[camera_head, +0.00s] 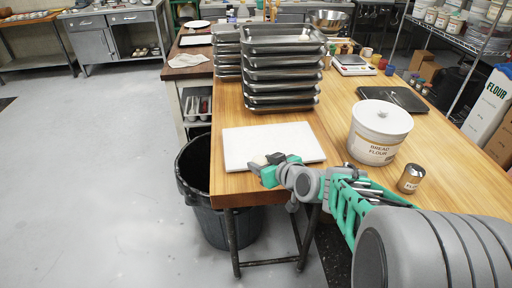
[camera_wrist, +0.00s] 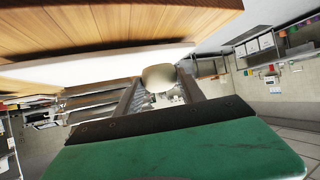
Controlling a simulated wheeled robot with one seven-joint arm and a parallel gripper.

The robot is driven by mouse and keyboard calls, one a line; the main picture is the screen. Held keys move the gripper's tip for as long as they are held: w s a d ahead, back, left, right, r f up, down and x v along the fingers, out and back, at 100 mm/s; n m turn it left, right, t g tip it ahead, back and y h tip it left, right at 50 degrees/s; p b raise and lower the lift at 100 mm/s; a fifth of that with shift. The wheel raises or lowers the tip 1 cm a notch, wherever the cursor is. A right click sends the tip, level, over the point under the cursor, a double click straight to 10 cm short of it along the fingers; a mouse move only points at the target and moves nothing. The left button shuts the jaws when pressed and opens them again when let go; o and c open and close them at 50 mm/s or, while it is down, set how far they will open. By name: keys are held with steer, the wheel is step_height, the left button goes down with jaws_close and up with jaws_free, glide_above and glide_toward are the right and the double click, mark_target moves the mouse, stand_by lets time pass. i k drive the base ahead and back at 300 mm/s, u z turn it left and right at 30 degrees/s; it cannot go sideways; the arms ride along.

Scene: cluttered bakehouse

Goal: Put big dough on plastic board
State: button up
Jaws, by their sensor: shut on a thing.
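The white plastic board (camera_head: 240,148) lies flat near the front left corner of the wooden table. My gripper (camera_head: 268,160) is over the front part of the board. In the wrist view, my gripper (camera_wrist: 160,88) is shut on a pale, rounded piece of dough (camera_wrist: 158,76), held between the fingertips. The board's white edge (camera_wrist: 100,67) shows close beside the dough there. I cannot tell whether the dough touches the board. In the head view the dough is mostly hidden by the gripper.
Stacked metal trays (camera_head: 280,75) stand behind the board. A bread flour tub (camera_head: 375,150) and a small labelled shaker (camera_head: 411,178) stand to the right, near my arm. A black bin (camera_head: 190,180) is at the table's left side. A dark tray (camera_head: 393,99) lies farther back.

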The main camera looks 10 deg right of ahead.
mark_target(271, 142)
steer(key=u, duration=2.05)
steer(key=i, duration=1.35)
steer(key=z, duration=2.3)
